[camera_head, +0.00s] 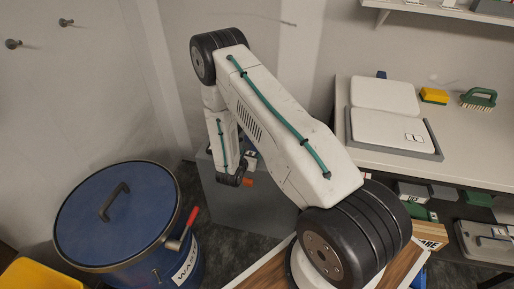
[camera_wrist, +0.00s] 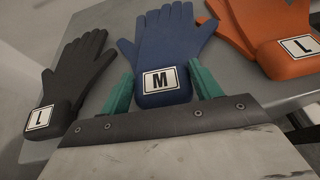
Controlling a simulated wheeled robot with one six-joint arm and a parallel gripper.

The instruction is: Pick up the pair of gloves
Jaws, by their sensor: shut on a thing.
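Three glove sets lie in the wrist view. A blue pair of gloves (camera_wrist: 165,52) with a white "M" label is in the middle, its cuff between my green fingertips. My gripper (camera_wrist: 160,88) is shut on that cuff. A black pair (camera_wrist: 75,72) marked "L" lies to the left, and an orange pair (camera_wrist: 268,35) marked "L" to the right. In the head view my arm hides most of the gloves, and a small orange bit (camera_head: 248,182) shows near my gripper. I cannot tell whether the blue gloves are lifted off the surface.
A grey cabinet (camera_head: 222,205) stands below my gripper. A blue waste drum (camera_head: 85,225) with a lid and red lever is at the left.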

